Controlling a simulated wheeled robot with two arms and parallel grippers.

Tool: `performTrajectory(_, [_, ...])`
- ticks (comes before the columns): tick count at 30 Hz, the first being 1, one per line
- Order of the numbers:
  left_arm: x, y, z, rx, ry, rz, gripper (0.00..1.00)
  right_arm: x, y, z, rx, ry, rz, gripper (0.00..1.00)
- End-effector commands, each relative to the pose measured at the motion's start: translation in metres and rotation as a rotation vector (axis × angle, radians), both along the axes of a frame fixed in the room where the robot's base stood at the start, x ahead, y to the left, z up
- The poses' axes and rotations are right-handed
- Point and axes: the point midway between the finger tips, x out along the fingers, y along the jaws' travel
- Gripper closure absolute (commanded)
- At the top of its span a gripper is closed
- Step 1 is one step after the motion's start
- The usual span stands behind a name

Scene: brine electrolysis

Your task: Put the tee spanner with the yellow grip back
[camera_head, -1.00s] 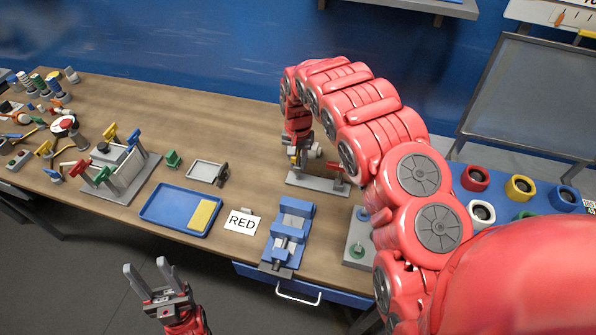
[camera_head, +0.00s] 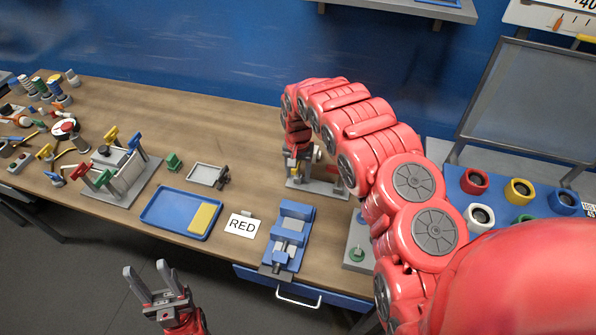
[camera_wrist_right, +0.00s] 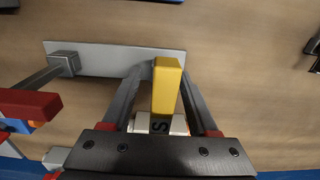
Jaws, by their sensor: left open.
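A tee-shaped piece with a yellow grip (camera_head: 110,136) stands upright at the grey rack (camera_head: 122,186), among blue, green and red grips. Another yellow-gripped tee-shaped piece (camera_head: 46,151) is further left. My right gripper (camera_wrist_right: 166,72) is over a grey-based fixture (camera_wrist_right: 110,58), its fingers on either side of a yellow bar (camera_wrist_right: 166,85). A white part marked "S" shows below the bar. Whether the fingers press on the bar is unclear, and my arm partly hides the fixture in the head view. My left gripper (camera_head: 150,285) is open and empty in front of the bench.
A red handle (camera_wrist_right: 30,103) is beside my right gripper. A blue tray (camera_head: 160,216) with a yellow pad, a "RED" card (camera_head: 242,225) and a blue vise (camera_head: 290,235) line the bench front. Coloured round holders (camera_head: 474,181) are at the right. The bench's back middle is clear.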

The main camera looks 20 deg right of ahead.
Motion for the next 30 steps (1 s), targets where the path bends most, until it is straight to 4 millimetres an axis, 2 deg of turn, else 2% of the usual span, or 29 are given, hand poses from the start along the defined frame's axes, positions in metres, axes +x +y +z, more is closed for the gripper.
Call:
performTrajectory(7, [0.0, 0.0, 0.002, 0.0, 0.0, 0.0, 0.5, 0.0, 0.0, 0.002, 0.0, 0.0, 0.0, 0.41])
performTrajectory(11, [0.0, 0.0, 0.012, 0.0, 0.0, 0.0, 0.5, 0.0, -0.001, 0.015, -0.001, -0.001, -0.001, 0.41])
performTrajectory(13, [0.0, 0.0, 0.002, 0.0, 0.0, 0.0, 0.5, 0.0, -0.001, 0.016, -0.002, 0.0, 0.0, 0.41])
performTrajectory(17, [0.0, 0.0, -0.007, 0.0, 0.0, 0.0, 0.5, 0.001, -0.001, 0.038, -0.003, -0.002, 0.001, 0.41])
performTrajectory(18, [0.0, 0.0, 0.013, 0.0, 0.001, 0.0, 0.5, 0.001, -0.001, 0.06, -0.002, -0.002, -0.001, 0.41])
performTrajectory(21, [0.0, 0.0, 0.036, 0.0, -0.001, 0.0, 0.5, 0.0, -0.002, 0.088, -0.002, -0.001, 0.0, 0.41])
performTrajectory(25, [0.0, 0.0, 0.057, 0.0, 0.0, 0.0, 0.5, 0.0, -0.001, 0.109, 0.0, 0.001, -0.001, 0.41])
performTrajectory(30, [0.0, 0.0, 0.072, 0.0, 0.0, 0.0, 0.5, -0.001, -0.001, 0.125, -0.001, 0.002, -0.001, 0.41])
